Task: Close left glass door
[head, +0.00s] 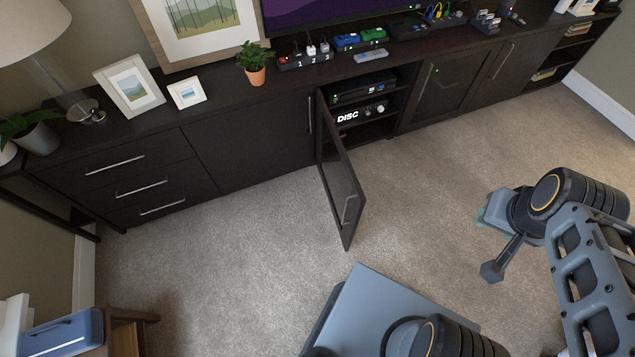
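The left glass door (343,184) is a dark-framed panel with a vertical silver handle (346,208). It is hinged at the left side of its bay and stands wide open, sticking out over the carpet. The bay (375,103) behind it shows shelves with black devices and the word "DISC". My gripper (488,240) is at the right, over the carpet, well apart from the door.
A second glass door (440,88) to the right is shut. The long dark cabinet (228,108) bears frames, a potted plant (253,63) and power strips. Carpet (250,255) lies clear around the open door. A wooden stool-like piece (125,325) stands at the lower left.

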